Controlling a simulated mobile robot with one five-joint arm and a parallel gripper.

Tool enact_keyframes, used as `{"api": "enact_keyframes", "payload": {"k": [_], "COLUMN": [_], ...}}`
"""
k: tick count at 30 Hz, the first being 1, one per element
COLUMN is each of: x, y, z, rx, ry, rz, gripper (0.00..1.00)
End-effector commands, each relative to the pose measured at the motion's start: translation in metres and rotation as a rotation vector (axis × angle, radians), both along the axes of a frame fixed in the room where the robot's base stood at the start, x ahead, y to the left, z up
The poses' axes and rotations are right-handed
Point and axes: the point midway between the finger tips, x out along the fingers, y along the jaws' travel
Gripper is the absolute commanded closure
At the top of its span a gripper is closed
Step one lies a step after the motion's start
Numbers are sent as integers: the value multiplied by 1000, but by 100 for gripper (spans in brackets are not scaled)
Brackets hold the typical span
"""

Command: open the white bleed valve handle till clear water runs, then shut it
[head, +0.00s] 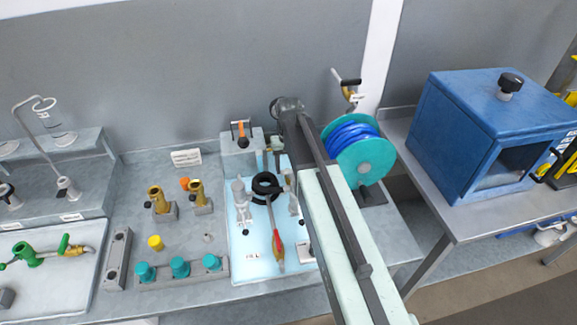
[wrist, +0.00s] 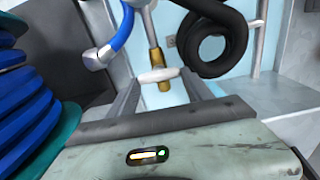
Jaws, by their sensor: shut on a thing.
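The white valve handle (wrist: 158,75) lies crosswise between the two grey fingers of my gripper (wrist: 160,82) in the wrist view. The fingers are shut on its two ends. A brass valve body (wrist: 155,55) stands right behind the handle, below a pale metal fitting. I see no water stream in either view; the outlet is not clear. In the head view my arm covers this spot, and I cannot make out the handle or my fingertips there.
A black hose coil (head: 265,187) lies on the light blue tray (head: 240,268) beside a screwdriver (head: 277,245). The blue hose reel (head: 355,145) stands close right of my arm. A blue hose end (wrist: 97,57) hangs near the handle. A blue cabinet (head: 470,135) stands at right.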

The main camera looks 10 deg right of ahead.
Motion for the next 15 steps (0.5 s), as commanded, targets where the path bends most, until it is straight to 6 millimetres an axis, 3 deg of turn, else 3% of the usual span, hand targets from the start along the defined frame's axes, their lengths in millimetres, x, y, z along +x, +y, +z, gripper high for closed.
{"api": "enact_keyframes", "payload": {"k": [11,12,13,15], "x": [0,0,0,0], "y": [0,0,0,0], "z": [0,0,0,0], "rx": [0,0,0,0], "ry": [0,0,0,0], "rz": [-7,-7,-6,-6], "gripper": [82,31,22,20]}}
